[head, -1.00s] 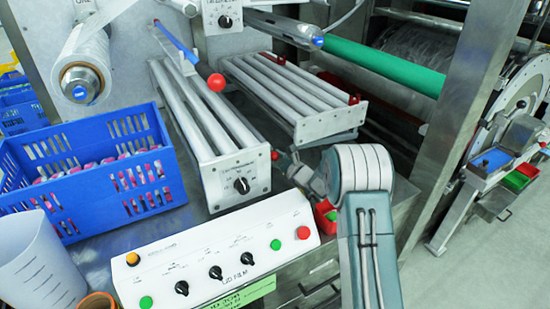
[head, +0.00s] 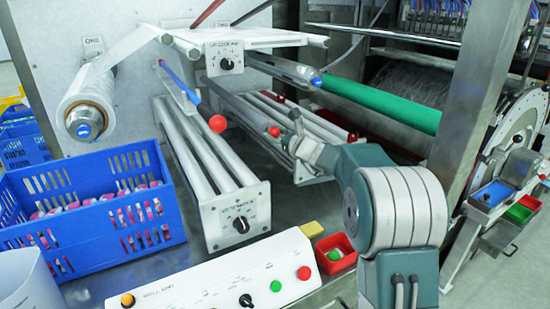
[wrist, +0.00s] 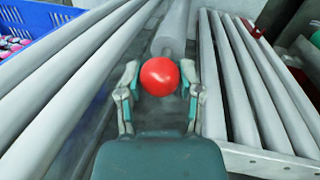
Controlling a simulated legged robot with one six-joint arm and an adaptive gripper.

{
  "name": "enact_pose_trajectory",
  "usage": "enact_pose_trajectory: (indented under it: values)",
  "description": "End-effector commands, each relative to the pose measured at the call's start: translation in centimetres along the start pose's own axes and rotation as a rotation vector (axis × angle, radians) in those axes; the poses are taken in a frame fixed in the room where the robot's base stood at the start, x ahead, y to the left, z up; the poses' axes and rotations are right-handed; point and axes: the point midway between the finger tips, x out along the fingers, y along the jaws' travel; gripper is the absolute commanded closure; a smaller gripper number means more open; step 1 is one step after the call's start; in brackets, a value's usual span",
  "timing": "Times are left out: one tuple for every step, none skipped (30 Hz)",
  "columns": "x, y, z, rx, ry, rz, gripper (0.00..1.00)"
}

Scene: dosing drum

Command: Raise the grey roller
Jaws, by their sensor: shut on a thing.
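The grey roller (head: 235,108) lies between the two banks of grey rollers, with a red ball knob (head: 273,131) at its near end. In the wrist view the roller (wrist: 171,30) runs away from me behind its red knob (wrist: 160,76). My gripper (head: 285,134) is at the knob in the head view, partly hidden by my arm. In the wrist view my gripper (wrist: 161,82) has a finger on each side of the knob and is shut on it. The near end of the roller stands above the level of the neighbouring rollers.
A left roller bank (head: 200,160) and a right roller bank (head: 325,125) flank the roller. Another red ball (head: 217,123) ends a blue-topped bar. A blue crate (head: 100,255) stands left, a white control panel (head: 215,280) in front, a green roller (head: 385,103) behind right.

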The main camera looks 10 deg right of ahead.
Motion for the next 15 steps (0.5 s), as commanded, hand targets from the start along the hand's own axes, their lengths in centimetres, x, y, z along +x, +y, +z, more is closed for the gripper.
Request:
enact_pose_trajectory:
  values:
    - [0.1, -0.2, 1.1, -0.003, -0.004, -0.001, 1.00]
    - [0.1, -0.3, 1.6, -0.003, -0.004, -0.001, 1.00]
    - [0.1, -0.4, 2.2, -0.002, -0.004, -0.001, 1.00]
    - [0.1, -0.5, 2.5, -0.003, -0.003, -0.001, 1.00]
    - [0.1, -0.5, 2.9, -0.001, -0.002, -0.001, 1.00]
    - [0.1, -0.6, 3.2, -0.001, -0.002, -0.001, 1.00]
    - [0.1, -0.7, 3.4, -0.001, -0.002, -0.001, 1.00]
    - [0.1, -0.7, 3.6, 0.000, -0.001, 0.000, 1.00]
    - [0.1, -0.7, 3.8, 0.000, -0.001, 0.000, 1.00]
    - [0.1, -0.7, 3.9, 0.000, -0.001, 0.000, 1.00]
    - [0.1, -0.8, 3.9, 0.000, -0.001, 0.000, 1.00]
    - [0.1, -0.8, 4.0, 0.001, 0.000, 0.000, 1.00]
    - [0.1, -0.8, 4.0, 0.001, 0.000, 0.000, 1.00]
    - [0.1, -0.8, 4.0, 0.001, 0.000, 0.000, 1.00]
    - [0.1, -0.8, 4.0, 0.001, 0.000, 0.000, 1.00]
